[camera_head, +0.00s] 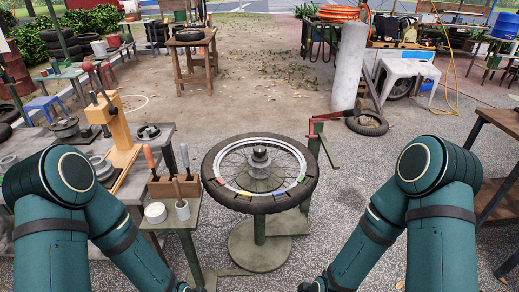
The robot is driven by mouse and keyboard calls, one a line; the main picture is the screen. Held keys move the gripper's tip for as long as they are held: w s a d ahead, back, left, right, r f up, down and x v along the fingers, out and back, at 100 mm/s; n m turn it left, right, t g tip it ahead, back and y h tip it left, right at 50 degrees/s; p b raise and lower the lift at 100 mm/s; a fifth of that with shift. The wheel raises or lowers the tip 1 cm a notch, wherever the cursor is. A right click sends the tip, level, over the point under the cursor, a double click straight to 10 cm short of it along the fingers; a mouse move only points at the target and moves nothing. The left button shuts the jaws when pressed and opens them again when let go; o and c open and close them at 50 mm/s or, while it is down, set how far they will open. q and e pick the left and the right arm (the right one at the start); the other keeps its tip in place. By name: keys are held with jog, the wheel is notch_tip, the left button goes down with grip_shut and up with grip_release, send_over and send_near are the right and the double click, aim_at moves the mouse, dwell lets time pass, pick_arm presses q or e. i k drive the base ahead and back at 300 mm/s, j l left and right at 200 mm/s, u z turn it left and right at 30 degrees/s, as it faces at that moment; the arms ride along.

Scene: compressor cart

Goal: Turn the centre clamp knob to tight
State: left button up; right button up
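The centre clamp knob (260,155) is a dark grey stepped piece at the hub of a spoked wheel. The wheel has a black tyre (293,197) and lies flat on a green round-based stand (259,243). Coloured marks show along its pale rim. Whether the knob is tight cannot be told. My two teal arms come in from the lower left and lower right. Their far ends run out at the bottom edge, in front of the stand, so both grippers are out of view. Nothing of mine touches the knob or the wheel.
A red-handled arm (328,117) on a green post stands at the wheel's right. At its left are a small green stand (177,218) and a wooden block holding tools (173,187). A workbench (160,135) is further left. A grey cylinder (348,68) stands behind.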

aim_at(260, 155)
jog(key=l+u, duration=0.1)
jog(key=u, duration=0.6)
jog(key=i+l+u, duration=0.1)
jog(key=l+u, duration=0.25)
jog(key=i+l+u, duration=0.1)
jog(key=l+u, duration=0.5)
jog(key=l, duration=0.85)
